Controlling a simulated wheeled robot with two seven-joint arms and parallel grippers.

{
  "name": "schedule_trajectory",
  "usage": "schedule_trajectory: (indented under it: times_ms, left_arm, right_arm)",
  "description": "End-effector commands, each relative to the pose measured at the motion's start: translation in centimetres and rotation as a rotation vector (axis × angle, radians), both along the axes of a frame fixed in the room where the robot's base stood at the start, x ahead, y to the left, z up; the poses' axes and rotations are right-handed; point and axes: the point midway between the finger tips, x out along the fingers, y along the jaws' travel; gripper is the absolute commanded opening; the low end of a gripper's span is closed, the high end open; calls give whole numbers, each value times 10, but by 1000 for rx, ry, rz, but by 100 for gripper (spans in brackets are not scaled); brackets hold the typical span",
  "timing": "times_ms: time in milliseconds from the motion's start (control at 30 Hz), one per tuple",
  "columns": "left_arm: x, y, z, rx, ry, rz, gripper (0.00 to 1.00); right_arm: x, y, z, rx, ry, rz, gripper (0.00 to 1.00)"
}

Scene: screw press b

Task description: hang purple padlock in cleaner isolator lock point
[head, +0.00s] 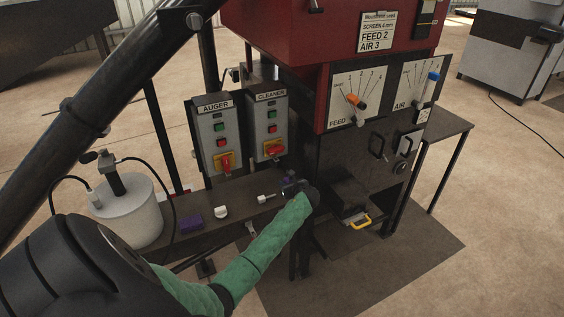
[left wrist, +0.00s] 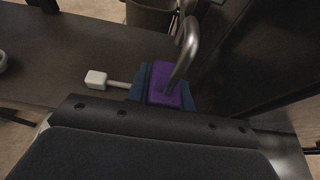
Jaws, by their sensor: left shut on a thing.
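My left gripper (head: 292,187) is shut on a purple padlock, low in front of the cleaner panel and over the shelf's right end. In the left wrist view the purple padlock (left wrist: 164,84) sits between the blue fingertips (left wrist: 160,88), its steel shackle pointing up and away. Whether the shackle is open is unclear. The padlock is apart from this isolator. My right gripper does not show.
The auger box (head: 215,135) stands left of the cleaner box. The shelf (head: 180,232) bears a dark purple block (head: 190,223), a white knob-like piece (head: 221,212) and a small white-ended rod (head: 266,198). A white drum (head: 127,212) stands at left. The red machine (head: 335,45) rises at right.

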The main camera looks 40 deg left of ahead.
Motion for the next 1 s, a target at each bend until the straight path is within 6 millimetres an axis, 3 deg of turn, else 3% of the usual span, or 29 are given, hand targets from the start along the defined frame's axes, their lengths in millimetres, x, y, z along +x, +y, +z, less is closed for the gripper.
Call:
schedule_trajectory:
  times_ms: [633, 1000]
  left_arm:
    - [3, 7, 0, 0, 0, -1, 0]
    - [13, 33, 0, 1, 1, 1, 0]
  right_arm:
    - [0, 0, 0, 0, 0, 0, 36]
    - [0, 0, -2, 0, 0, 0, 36]
